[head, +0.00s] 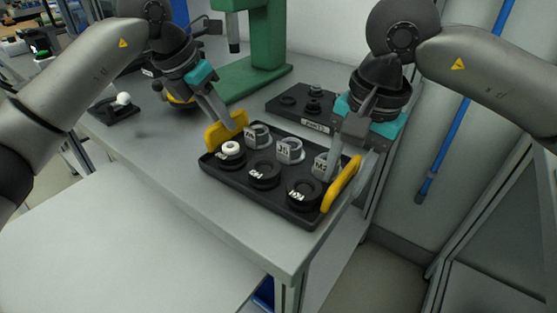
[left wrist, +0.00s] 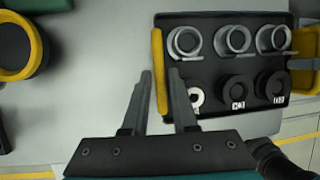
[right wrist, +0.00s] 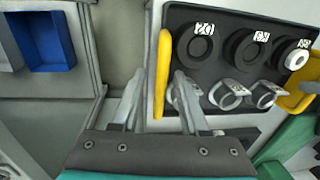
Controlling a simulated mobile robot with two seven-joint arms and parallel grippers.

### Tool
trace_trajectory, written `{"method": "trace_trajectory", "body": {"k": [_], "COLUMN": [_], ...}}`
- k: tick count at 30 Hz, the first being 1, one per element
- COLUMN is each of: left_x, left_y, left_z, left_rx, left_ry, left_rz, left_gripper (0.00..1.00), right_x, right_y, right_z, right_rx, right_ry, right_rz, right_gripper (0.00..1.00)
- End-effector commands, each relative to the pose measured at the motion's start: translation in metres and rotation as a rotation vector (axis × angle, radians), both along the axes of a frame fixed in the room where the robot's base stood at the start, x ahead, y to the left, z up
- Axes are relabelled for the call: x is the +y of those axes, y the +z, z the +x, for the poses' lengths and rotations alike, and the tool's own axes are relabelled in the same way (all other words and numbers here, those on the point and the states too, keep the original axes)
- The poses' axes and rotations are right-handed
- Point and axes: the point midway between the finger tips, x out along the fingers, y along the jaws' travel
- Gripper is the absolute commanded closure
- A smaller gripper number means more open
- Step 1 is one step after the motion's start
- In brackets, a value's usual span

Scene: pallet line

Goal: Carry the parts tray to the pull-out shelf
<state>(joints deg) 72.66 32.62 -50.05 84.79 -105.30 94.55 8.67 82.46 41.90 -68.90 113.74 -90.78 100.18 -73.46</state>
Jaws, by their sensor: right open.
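The black parts tray (head: 243,185) sits on the grey bench near its front right corner. It holds dark rings in the front row and grey ring clamps behind. A small white ring (head: 231,147) lies on the front left dark ring. Yellow handles stand at both ends.
A second dark tray (head: 290,103) with parts lies behind, beside a green press stand (head: 262,45). A small black holder with a white ball (head: 123,99) is at the left. A pale flat surface (head: 120,240) lies low in front.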

Motion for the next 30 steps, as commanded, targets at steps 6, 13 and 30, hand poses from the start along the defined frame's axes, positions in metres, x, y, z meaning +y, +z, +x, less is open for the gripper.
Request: {"method": "trace_trajectory", "body": {"k": [6, 13, 30], "left_x": [-0.007, -0.007, -0.007], "left_y": [-0.018, -0.02, -0.02], "left_z": [0.005, 0.006, 0.006], "left_rx": [0.001, -0.001, -0.001], "left_ry": [0.0, 0.001, 0.001], "left_rz": [-0.001, 0.0, 0.0], "left_gripper": [0.74, 0.74, 1.0], "right_x": [0.002, 0.002, 0.002], "right_y": [-0.02, -0.023, -0.022], "right_z": [0.001, 0.002, 0.002], "right_rx": [0.001, 0.0, 0.0], "right_ry": [0.0, 0.001, 0.0], "right_rz": [-0.001, -0.001, -0.001], "right_gripper": [0.56, 0.56, 1.0]}}
